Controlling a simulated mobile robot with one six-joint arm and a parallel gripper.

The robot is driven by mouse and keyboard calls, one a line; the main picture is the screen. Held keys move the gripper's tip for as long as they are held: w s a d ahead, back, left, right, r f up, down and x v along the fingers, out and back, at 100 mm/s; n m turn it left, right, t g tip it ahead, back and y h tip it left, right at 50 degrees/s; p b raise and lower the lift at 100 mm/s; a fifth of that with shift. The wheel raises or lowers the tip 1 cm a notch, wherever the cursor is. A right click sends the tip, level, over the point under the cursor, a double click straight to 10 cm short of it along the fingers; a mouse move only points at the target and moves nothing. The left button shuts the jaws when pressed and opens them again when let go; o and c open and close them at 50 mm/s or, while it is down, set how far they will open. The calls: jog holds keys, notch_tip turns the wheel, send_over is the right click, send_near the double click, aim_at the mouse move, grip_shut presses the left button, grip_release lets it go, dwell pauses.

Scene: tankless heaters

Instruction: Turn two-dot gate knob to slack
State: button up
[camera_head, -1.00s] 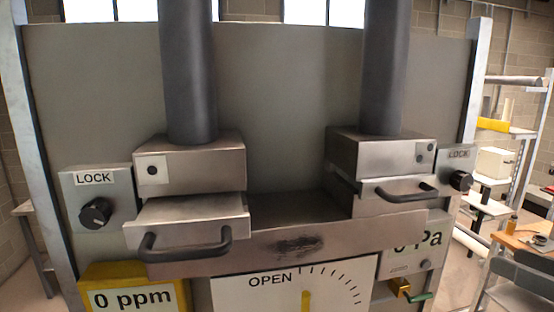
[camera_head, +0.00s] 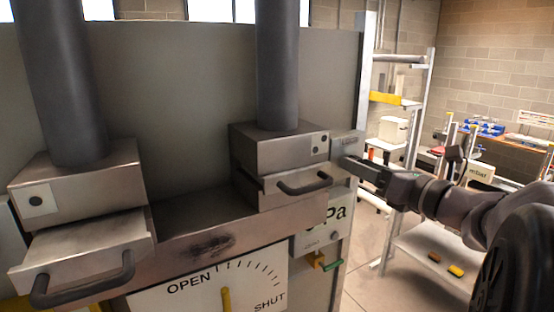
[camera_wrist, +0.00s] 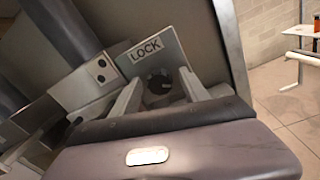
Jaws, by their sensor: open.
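The two-dot gate (camera_head: 278,150) is a metal box on the right side of the heater panel, with two black dots on its front; its dotted plate also shows in the wrist view (camera_wrist: 88,82). Beside it is a LOCK plate (camera_head: 345,142), seen clearly in the wrist view (camera_wrist: 150,55). The dark round knob (camera_wrist: 157,84) on that plate shows between my fingers in the wrist view. It is hidden behind my gripper in the head view. My gripper (camera_head: 352,166) is open, one finger on each side of the knob; I cannot tell whether they touch it.
A one-dot gate (camera_head: 82,190) with a drawer handle stands on the left. The two-dot gate has a dark handle (camera_head: 305,184) close to my gripper. Below are an OPEN/SHUT dial (camera_head: 215,285) and a green-ended lever (camera_head: 331,265). Shelving (camera_head: 425,110) stands behind at right.

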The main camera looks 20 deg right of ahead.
jog(key=shift+w, duration=0.15)
grip_shut()
